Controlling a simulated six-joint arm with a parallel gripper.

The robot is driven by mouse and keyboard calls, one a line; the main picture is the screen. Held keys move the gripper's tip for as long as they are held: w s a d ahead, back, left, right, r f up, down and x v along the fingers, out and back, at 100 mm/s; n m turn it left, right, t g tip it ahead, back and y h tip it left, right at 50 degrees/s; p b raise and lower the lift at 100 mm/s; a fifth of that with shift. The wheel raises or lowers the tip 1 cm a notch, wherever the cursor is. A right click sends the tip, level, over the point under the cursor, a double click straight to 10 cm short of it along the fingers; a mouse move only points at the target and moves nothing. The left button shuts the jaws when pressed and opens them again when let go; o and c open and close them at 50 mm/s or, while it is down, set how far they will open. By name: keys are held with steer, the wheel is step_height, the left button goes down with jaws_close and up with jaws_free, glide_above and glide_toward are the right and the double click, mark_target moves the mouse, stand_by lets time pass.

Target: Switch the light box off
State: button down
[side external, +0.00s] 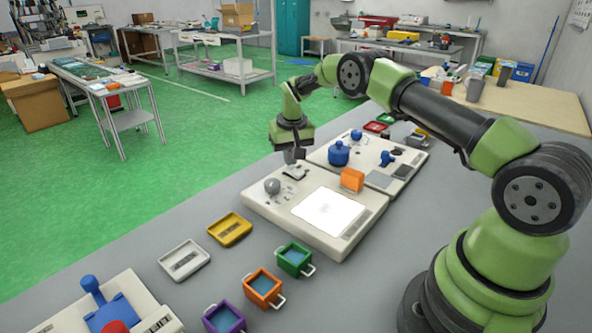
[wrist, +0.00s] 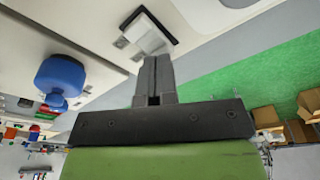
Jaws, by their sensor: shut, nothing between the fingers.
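The light box (side external: 328,212) is a bright white, glowing square panel set in the cream station board on the bench; it looks lit. A white rocker switch (side external: 295,173) on a dark base sits at the board's far edge, and it shows large in the wrist view (wrist: 147,34). My gripper (side external: 290,158) is shut and empty, pointing down at the switch. In the wrist view the closed fingertips (wrist: 155,60) are right at the switch's near edge; I cannot tell whether they touch it.
On the same board are a grey ball knob (side external: 272,186) and an orange block (side external: 352,180). A second board behind carries a blue knob (side external: 339,153). Yellow (side external: 230,229) and white trays and colored bins stand in front. Bare grey bench lies at front right.

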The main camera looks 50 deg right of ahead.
steer(key=shift+f, duration=0.65)
steer(key=shift+r, duration=3.55)
steer(key=s+a+r+t, duration=0.1)
steer(key=s+a+r, duration=0.2)
steer(key=r, duration=0.3)
steer(key=s+a+r+n+t+y, duration=0.1)
steer(key=s+a+r, duration=0.2)
steer(key=r, duration=0.3)
steer(key=s+a+r+t, duration=0.1)
steer(key=s+a+r, duration=0.2)
steer(key=r, duration=0.3)
steer(key=s+a+t+y, duration=0.1)
steer(key=s+a, duration=0.2)
steer(key=s, duration=0.7)
steer(key=s+a+r+n+t, duration=0.1)
steer(key=s+a, duration=0.3)
steer(key=s, duration=0.7)
steer(key=shift+s+r+t+y, duration=0.15)
steer(key=shift+t+y, duration=0.15)
steer(key=shift+y, duration=0.1)
